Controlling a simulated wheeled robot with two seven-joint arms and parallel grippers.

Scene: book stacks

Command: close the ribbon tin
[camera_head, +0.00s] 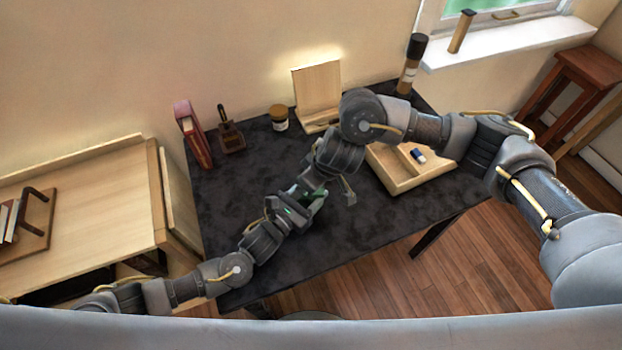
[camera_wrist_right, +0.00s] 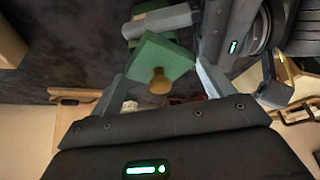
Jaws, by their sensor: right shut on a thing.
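The green ribbon tin (camera_head: 301,194) is up between my two hands above the front of the dark table. In the right wrist view, a square green lid (camera_wrist_right: 168,56) with a round brass knob (camera_wrist_right: 160,82) lies between the fingers of my right gripper (camera_wrist_right: 163,72), which is shut on it. My right gripper (camera_head: 338,184) is partly hidden by its arm in the head view. Behind the lid, a grey finger of my left gripper (camera_wrist_right: 157,20) crosses the green tin body. My left gripper (camera_head: 308,200) appears shut on the body. I cannot tell whether lid and body touch.
The dark table (camera_head: 240,190) carries a wooden tray (camera_head: 410,180) with a small blue-and-white item (camera_head: 418,156), a wooden stand (camera_head: 318,95), an amber jar (camera_head: 279,118), a red book (camera_head: 193,135) and a brown bottle (camera_head: 410,66). The table's left front is clear.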

